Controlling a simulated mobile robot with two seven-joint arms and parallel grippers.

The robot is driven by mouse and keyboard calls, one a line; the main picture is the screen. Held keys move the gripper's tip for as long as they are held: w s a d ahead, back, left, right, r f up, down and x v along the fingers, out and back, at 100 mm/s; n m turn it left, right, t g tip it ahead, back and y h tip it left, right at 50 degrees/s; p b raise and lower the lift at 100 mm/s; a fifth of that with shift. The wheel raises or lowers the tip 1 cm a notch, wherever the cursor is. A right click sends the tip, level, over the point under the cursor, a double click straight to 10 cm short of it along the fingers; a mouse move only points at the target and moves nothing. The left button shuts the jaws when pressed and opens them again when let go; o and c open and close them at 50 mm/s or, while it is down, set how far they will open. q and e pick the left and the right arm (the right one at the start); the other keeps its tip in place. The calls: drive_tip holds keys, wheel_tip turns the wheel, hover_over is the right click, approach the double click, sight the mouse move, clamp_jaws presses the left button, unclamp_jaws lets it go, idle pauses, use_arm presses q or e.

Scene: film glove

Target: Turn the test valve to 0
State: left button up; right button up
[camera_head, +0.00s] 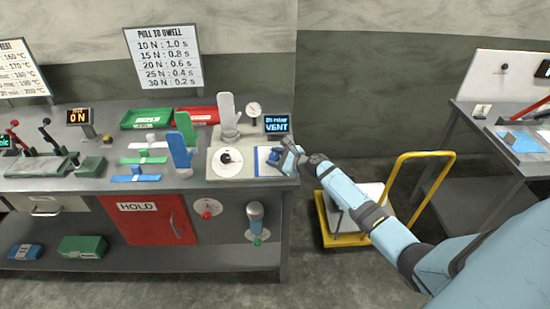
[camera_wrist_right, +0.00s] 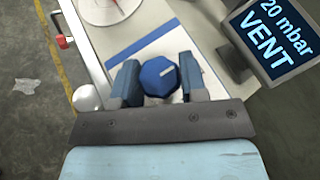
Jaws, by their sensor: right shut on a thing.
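In the right wrist view a blue, many-sided knob (camera_wrist_right: 159,76), which looks like the test valve, sits between the two fingers of my right gripper (camera_wrist_right: 157,84). A short white mark on its face points to the right and slightly up. The fingers are shut on its sides. In the head view my right gripper (camera_head: 279,157) is at the right end of the left bench, over the white and blue panel (camera_head: 262,153), and largely hides the knob. No scale figures around the knob are readable. My left gripper is not in view.
A display (camera_head: 277,124) reading "20 mbar VENT" stands just behind my right gripper. A round gauge (camera_head: 254,108), a pale glove form (camera_head: 228,112) and a black-knobbed dial (camera_head: 227,160) stand to the left. A yellow-framed cart (camera_head: 325,232) is below my right arm.

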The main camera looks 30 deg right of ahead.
drive_tip(key=o, duration=0.9)
drive_tip(key=b+v, duration=0.1)
drive_tip(key=v, duration=1.3)
drive_tip(key=shift+a, duration=0.1)
drive_tip(key=s+a+f+n+g+h, duration=0.2)
drive_tip(key=s+a+f+n+g, duration=0.1)
drive_tip(key=s+a+f+n, duration=1.15)
drive_tip(key=s+a+n, duration=0.3)
drive_tip(key=a+n, duration=0.1)
drive_tip(key=s+a+n, duration=0.4)
drive_tip(key=a+n, duration=0.1)
drive_tip(key=s+a+r+n, duration=0.1)
drive_tip(key=s+a+n, duration=0.2)
drive_tip(key=a+n, duration=0.2)
drive_tip(key=shift+s+a+h, duration=0.2)
drive_tip(key=shift+s+h, duration=0.2)
